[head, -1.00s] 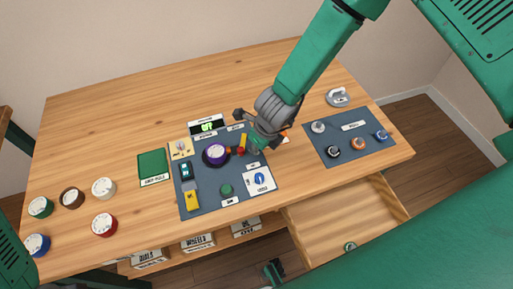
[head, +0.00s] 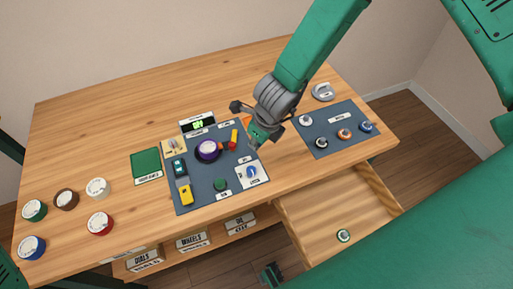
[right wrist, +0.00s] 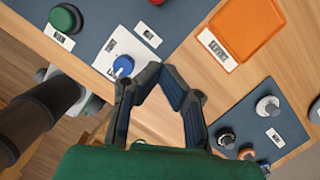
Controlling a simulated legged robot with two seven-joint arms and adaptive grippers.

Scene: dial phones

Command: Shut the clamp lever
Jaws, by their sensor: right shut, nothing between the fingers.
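A small red-and-yellow lever piece (head: 233,139), which seems to be the clamp lever, stands on the dark board (head: 205,172) right of the purple dial (head: 208,150). Its exact tilt is too small to tell. My right gripper (head: 253,142) is just right of it, above the board's right edge. In the right wrist view its fingertips (right wrist: 160,76) are together with nothing between them. The lever does not show in that view. A dark gripper-like part (head: 272,272), possibly my left gripper, shows at the bottom edge; its jaws are unclear.
An orange tray (right wrist: 240,28) lies close to my right gripper. A second board with several knobs (head: 333,118) is at right. The drawer (head: 320,215) is open.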

